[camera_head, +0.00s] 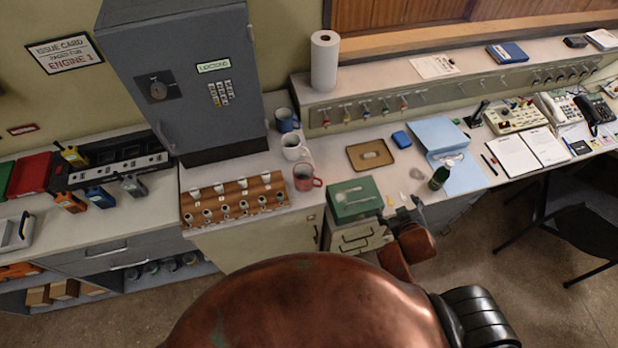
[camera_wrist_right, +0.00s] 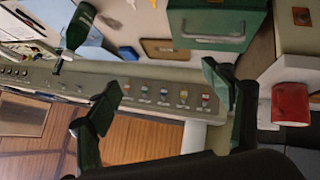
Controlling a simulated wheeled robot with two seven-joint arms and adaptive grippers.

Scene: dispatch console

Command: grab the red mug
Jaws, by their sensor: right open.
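The red mug (camera_head: 304,178) stands upright on the counter, right of the rack of small white pieces and left of the green box. My left gripper is not in view.
A white mug (camera_head: 294,148) and a blue mug (camera_head: 287,120) stand behind the red one. The green box (camera_head: 355,199) lies between mug and right gripper. The grey cabinet (camera_head: 188,80) rises behind left. A green bottle (camera_head: 440,177) stands right of the gripper.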

